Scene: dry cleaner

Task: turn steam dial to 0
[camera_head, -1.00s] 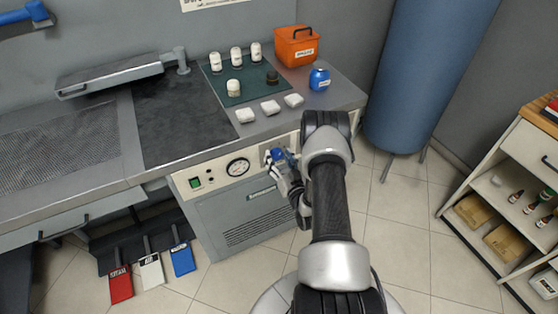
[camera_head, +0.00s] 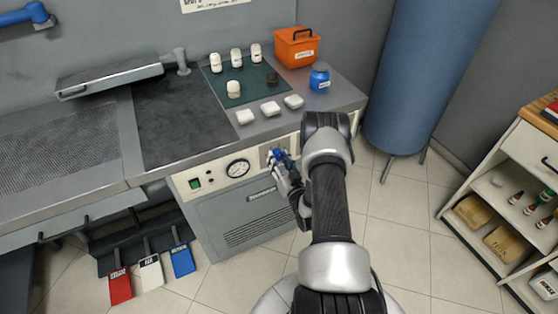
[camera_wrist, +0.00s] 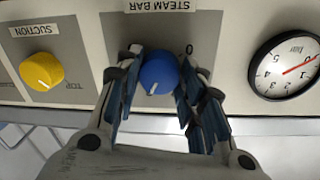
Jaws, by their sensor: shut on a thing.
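The blue steam dial (camera_wrist: 159,73) is on the machine's front panel, under a STEAM BAR label (camera_wrist: 160,6), and it also shows in the head view (camera_head: 277,155). My gripper (camera_wrist: 161,52) is shut on the dial, with one finger on each side of it. The dial's white mark points towards the bottom of the wrist view, slightly left. The rest of the scale is hidden by my fingers.
A yellow SUCTION knob (camera_wrist: 42,71) is left of the blue dial in the wrist view. A round pressure gauge (camera_wrist: 287,68) with a red needle is on the right. In the head view, an orange box (camera_head: 296,48) and a blue jar (camera_head: 319,78) stand on the counter above.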

